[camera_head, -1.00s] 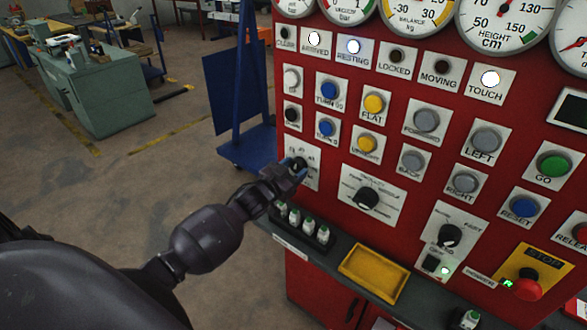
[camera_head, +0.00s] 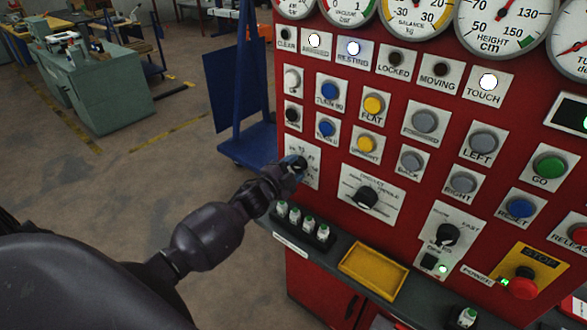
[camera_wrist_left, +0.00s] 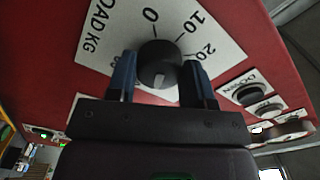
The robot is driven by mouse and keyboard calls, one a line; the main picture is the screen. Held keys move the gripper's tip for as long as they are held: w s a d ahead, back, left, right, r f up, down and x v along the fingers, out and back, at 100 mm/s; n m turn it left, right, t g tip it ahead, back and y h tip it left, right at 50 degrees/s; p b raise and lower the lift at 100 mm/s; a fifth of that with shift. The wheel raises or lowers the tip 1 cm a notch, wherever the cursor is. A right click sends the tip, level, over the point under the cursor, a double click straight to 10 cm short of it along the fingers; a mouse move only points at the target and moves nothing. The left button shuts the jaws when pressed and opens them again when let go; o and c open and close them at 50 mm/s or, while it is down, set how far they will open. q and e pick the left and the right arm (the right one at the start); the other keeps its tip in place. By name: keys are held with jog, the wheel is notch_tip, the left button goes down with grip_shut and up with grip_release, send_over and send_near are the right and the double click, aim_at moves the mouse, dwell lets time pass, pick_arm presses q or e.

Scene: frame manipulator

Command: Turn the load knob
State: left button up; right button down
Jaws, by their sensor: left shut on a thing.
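The load knob (camera_wrist_left: 158,65) is a black round knob with a white mark, on a white plate (camera_wrist_left: 101,45) printed "LOAD KG". In the left wrist view the mark points down toward my gripper, away from the 0. The numbers 0, 10 and 20 show around it. My left gripper (camera_head: 297,164) has its blue fingers on either side of the knob and is shut on it. In the head view the fingers mostly hide the knob, and the plate (camera_head: 305,151) shows beside them. My right gripper is not in view.
The red panel holds several buttons and lamps, a second black knob (camera_head: 367,197) to the right, and a red stop button (camera_head: 523,283). Below are a ledge with green-topped items (camera_head: 308,222) and a yellow tray (camera_head: 373,270). A blue trolley (camera_head: 244,142) stands behind.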

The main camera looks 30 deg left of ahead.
pick_arm(q)
jog(key=shift+m, duration=1)
jog(key=o, duration=0.9)
jog(key=s, duration=0.7)
jog(key=s+a, duration=0.1)
jog(key=s, duration=0.2)
jog(key=shift+s+b, duration=0.3)
jog(key=shift+s, duration=0.1)
